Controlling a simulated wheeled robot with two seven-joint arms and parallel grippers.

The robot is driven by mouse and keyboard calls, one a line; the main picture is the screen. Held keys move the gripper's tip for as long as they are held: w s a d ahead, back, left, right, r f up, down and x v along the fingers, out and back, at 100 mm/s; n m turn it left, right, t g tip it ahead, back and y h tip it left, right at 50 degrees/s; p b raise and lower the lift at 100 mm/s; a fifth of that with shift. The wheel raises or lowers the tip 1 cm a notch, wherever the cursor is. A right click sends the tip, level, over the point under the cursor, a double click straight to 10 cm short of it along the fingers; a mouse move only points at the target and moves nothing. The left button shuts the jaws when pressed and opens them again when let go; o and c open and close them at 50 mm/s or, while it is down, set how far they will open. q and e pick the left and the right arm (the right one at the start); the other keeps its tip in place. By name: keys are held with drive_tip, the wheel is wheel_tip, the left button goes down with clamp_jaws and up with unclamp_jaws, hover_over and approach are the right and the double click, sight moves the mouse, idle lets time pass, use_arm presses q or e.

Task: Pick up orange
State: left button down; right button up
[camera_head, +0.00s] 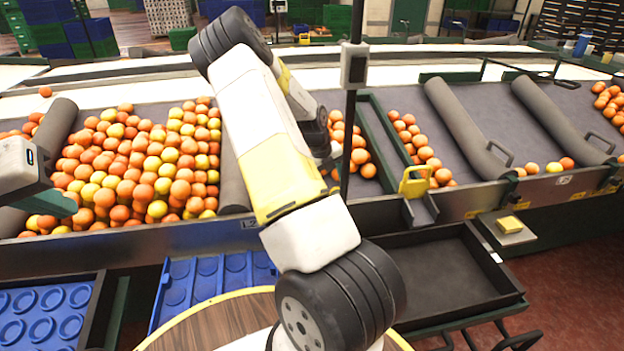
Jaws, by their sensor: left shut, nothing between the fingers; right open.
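Many oranges (125,165), mixed with yellower fruit, fill the sorting lane at the left of the grey conveyor. More oranges (418,150) lie in a narrower lane right of centre, and several oranges (360,157) lie just right of my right arm. My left gripper (58,207) comes in at the left edge, in front of the left-hand pile. Its dark green fingers are shut with nothing between them. My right arm crosses the middle of the view and hides part of the conveyor. The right gripper's fingers are hidden from view.
Blue trays with round cups (45,318) and a second blue tray (195,285) stand at the front left. An empty black tray (450,275) is at the front right. Grey rollers (465,125) and the conveyor's front metal rail (150,240) edge the lanes.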

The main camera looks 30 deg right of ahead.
sight(335, 189)
drive_tip(key=x, duration=0.4)
drive_tip(key=shift+s, duration=0.35)
drive_tip(key=c, duration=1.1)
drive_tip(key=shift+o, duration=0.2)
wheel_tip(335, 189, up, 10)
